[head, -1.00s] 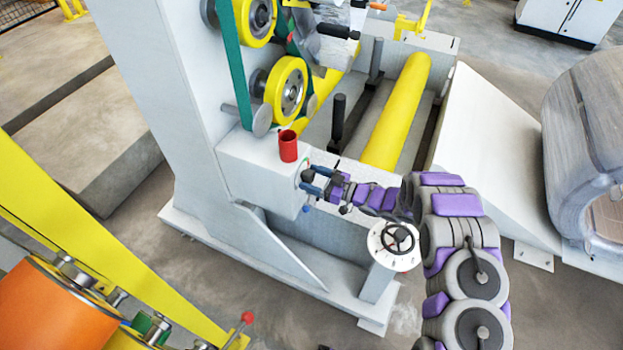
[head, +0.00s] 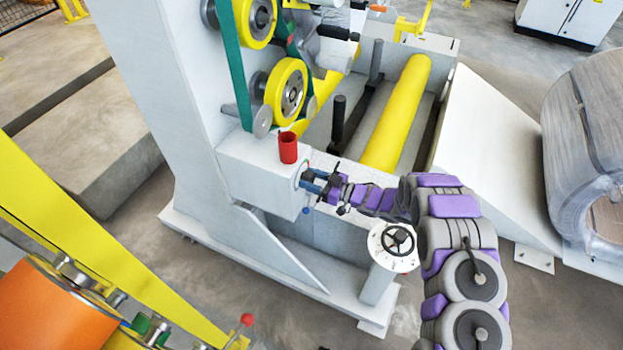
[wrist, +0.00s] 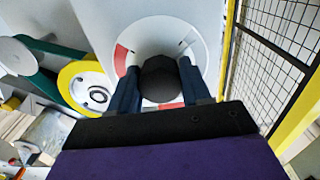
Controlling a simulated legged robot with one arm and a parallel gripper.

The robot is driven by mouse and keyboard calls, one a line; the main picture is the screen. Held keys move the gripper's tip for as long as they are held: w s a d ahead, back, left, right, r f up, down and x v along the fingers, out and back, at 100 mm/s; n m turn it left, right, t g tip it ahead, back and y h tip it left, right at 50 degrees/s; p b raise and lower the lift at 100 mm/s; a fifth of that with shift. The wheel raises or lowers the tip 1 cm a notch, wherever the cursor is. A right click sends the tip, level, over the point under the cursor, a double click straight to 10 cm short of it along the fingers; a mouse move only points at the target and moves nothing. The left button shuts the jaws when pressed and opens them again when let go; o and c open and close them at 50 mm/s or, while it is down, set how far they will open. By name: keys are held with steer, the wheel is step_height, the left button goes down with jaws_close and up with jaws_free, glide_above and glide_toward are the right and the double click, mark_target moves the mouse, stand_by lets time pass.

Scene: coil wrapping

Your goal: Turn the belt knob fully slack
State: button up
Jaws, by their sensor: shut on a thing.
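The belt knob (wrist: 160,80) is black and sits in front of a round white dial with red segments (wrist: 148,27) in the wrist view. My gripper (wrist: 158,72) has one dark blue finger on each side of the knob and is shut on it. In the head view my gripper (head: 312,184) is at the right end of the white housing, where the dial's edge barely shows and the knob is hidden by the fingers. The green belt (head: 236,70) runs beside the yellow wheels (head: 287,90) above. How far the knob is turned cannot be told.
A red cup-like part (head: 288,147) stands on the housing. A handwheel on a post (head: 398,239) stands just below my forearm. A yellow roller (head: 398,115) lies behind my arm. In the wrist view a black mesh fence (wrist: 270,60) is at the right.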

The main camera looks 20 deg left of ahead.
steer(key=shift+n, duration=1.2)
steer(key=o, duration=1)
steer(key=d, duration=0.5)
steer(key=d+p, duration=0.1)
steer(key=d, duration=0.5)
steer(key=s+d+p, duration=0.1)
steer(key=d, duration=0.5)
steer(key=shift+s+d, duration=0.1)
steer(key=shift+d, duration=0.15)
